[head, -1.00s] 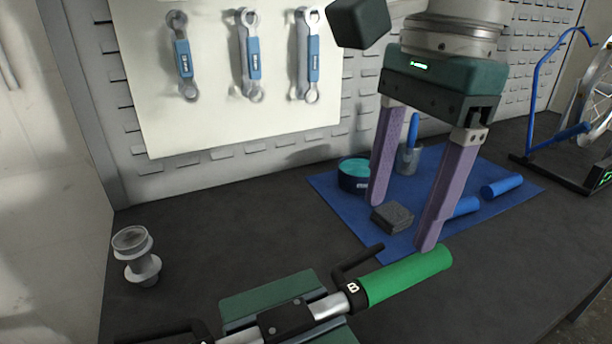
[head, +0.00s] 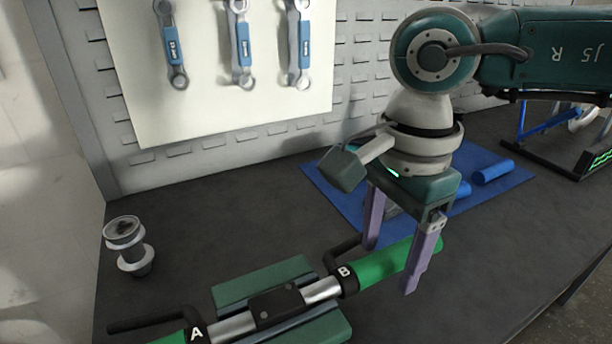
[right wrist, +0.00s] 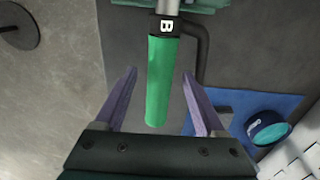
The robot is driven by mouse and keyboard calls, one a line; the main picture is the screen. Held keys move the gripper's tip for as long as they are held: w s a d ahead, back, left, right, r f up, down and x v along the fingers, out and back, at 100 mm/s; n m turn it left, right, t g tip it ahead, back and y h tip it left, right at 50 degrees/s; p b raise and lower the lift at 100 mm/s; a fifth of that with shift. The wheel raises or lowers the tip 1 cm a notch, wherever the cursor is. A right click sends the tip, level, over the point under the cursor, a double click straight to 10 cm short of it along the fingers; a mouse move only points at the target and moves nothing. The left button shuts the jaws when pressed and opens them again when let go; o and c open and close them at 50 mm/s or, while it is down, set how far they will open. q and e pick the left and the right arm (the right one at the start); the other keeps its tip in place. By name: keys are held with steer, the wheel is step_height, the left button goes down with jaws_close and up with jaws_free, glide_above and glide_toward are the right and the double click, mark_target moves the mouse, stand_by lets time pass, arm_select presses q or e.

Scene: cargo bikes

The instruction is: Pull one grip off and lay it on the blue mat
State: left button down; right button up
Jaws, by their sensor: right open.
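A handlebar (head: 232,325) is held in a green clamp (head: 262,283) at the front. Its right end carries a green grip (head: 378,268) beside a black brake lever marked B. A second green grip (head: 172,339), next to the lever marked A, is cut off by the lower edge. My right gripper (head: 390,270) is open, with its purple fingers on either side of grip B. In the right wrist view grip B (right wrist: 160,85) lies between the fingers with gaps on both sides. The blue mat (head: 322,183) lies behind, partly hidden by my right arm. My left gripper is not in view.
Two blue cylinders (head: 492,172) lie on the mat's right part. A teal-topped tin (right wrist: 268,130) shows in the right wrist view. A grey metal part (head: 129,245) stands at left. Wrenches hang on the back board. A wheel stand (head: 585,150) is at far right.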

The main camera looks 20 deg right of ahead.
steer(key=shift+c, duration=0.2)
jaws_close()
steer(key=c, duration=0.6)
jaws_free()
jaws_close()
stand_by(0.3)
steer(key=shift+d, duration=0.25)
